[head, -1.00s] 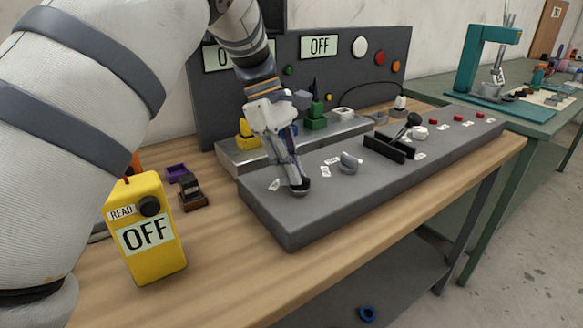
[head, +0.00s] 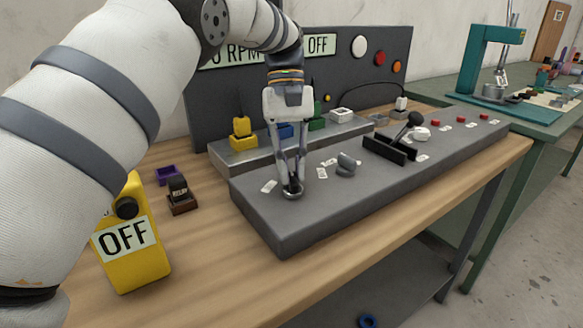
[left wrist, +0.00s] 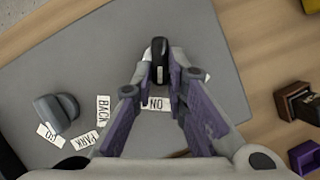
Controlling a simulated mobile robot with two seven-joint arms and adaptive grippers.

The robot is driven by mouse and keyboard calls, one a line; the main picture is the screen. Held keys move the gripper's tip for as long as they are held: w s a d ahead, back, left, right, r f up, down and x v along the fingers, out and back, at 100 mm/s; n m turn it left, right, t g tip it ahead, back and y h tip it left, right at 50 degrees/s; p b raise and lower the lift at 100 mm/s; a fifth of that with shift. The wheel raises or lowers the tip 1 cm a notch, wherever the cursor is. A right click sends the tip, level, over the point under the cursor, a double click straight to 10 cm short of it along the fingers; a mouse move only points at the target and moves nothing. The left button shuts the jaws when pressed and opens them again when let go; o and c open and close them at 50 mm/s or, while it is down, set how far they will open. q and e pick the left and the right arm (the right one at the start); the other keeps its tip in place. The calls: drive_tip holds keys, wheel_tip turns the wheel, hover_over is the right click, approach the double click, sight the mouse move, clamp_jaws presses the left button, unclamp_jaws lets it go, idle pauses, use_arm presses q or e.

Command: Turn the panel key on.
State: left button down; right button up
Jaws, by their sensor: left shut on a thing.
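The panel key (head: 292,191) is a small dark piece on a round base near the left end of the grey sloped control panel (head: 262,216). My left gripper (head: 290,181) points down at it with its fingers closed in on it. In the left wrist view the key (left wrist: 159,60) is a black upright bar between the fingertips of the left gripper (left wrist: 161,78). A white ON label (left wrist: 155,103) lies beside the key on the panel. The fingers hide part of the key, so its exact angle is hard to tell. My right gripper is not in view.
A grey selector knob (head: 346,164) with GO, PARK and BACK labels sits beside the key. A black lever (head: 408,130) stands farther right. A yellow reader (head: 134,252) showing OFF stands at left. The back display (head: 321,45) reads OFF.

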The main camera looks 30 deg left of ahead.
use_arm(q)
drive_tip(key=shift+m, duration=0.7)
drive_tip(key=c, duration=1.6)
unclamp_jaws()
drive_tip(key=shift+d, duration=0.1)
